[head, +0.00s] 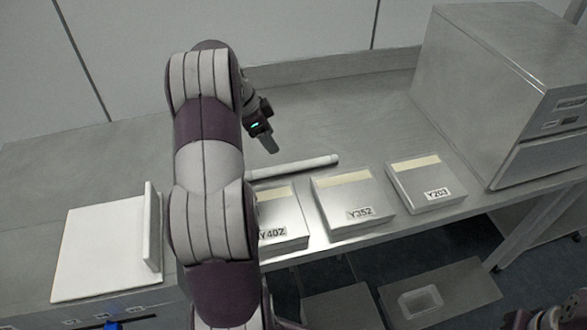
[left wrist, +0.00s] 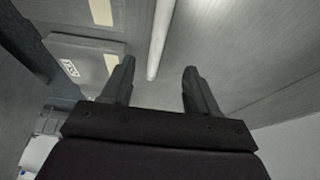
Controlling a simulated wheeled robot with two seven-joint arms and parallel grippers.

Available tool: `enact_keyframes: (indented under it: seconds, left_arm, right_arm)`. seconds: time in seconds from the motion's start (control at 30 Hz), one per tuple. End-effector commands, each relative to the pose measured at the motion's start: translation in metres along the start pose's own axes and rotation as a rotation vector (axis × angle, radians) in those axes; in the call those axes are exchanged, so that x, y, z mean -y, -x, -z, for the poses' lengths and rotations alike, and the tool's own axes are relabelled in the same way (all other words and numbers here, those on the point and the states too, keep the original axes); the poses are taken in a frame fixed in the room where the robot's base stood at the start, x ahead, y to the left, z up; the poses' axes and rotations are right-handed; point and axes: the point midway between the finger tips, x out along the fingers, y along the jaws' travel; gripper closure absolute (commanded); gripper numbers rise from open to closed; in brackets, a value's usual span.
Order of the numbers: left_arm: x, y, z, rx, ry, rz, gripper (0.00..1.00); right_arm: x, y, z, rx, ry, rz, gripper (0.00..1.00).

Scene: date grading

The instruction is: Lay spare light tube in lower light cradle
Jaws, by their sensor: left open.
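The spare light tube (head: 310,165), a slim white rod, lies on the steel bench just behind the labelled boxes. Its left end is hidden by my left arm. My left gripper (head: 270,147) is above the bench, just behind the tube, with its jaws apart and nothing between them. In the left wrist view the tube (left wrist: 160,35) runs away from between the two open fingertips (left wrist: 158,68), apart from both fingers. I cannot make out the lower light cradle in either view.
Flat boxes marked Y402 (head: 283,222), Y352 (head: 345,205) and Y203 (head: 420,187) line the front edge. A steel cabinet (head: 500,90) stands at the right. A white panel with an upright wall (head: 100,250) is at the left. The bench behind the tube is clear.

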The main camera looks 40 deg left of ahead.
Motion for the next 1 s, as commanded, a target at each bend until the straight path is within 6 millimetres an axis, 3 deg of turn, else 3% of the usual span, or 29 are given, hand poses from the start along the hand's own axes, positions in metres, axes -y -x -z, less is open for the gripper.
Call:
enact_keyframes:
  seconds: [0.03, 0.1, 0.27, 0.4, 0.63, 0.87, 0.9, 1.0]
  left_arm:
    - [-0.001, -0.022, -0.005, 0.001, -0.005, -0.002, 0.4]
    - [-0.001, -0.041, -0.005, 0.002, -0.006, -0.002, 0.4]
    - [-0.001, -0.066, -0.003, 0.002, -0.005, 0.0, 0.4]
    - [-0.002, -0.075, -0.001, 0.003, -0.002, -0.002, 0.4]
    - [-0.006, -0.114, -0.001, 0.004, -0.002, -0.002, 0.4]
    - [-0.005, -0.12, -0.001, 0.004, -0.002, 0.002, 0.4]
    - [-0.005, -0.12, -0.001, 0.004, -0.002, 0.002, 0.44]
    - [-0.005, -0.12, -0.001, 0.004, -0.002, 0.002, 0.76]
  right_arm:
    - [0.0, -0.02, -0.003, 0.001, 0.0, 0.0, 0.57]
    - [0.0, -0.036, -0.005, 0.001, 0.0, 0.0, 0.57]
    - [0.0, -0.052, -0.007, 0.001, 0.0, 0.0, 0.57]
    - [0.0, -0.048, -0.006, 0.001, 0.0, 0.0, 0.57]
    - [0.0, -0.037, -0.005, 0.0, 0.0, 0.0, 0.57]
    - [0.0, -0.038, -0.005, 0.001, 0.0, 0.0, 0.57]
    - [0.0, -0.038, -0.005, 0.001, 0.0, 0.0, 0.57]
    - [0.0, -0.038, -0.005, 0.001, 0.0, 0.0, 0.57]
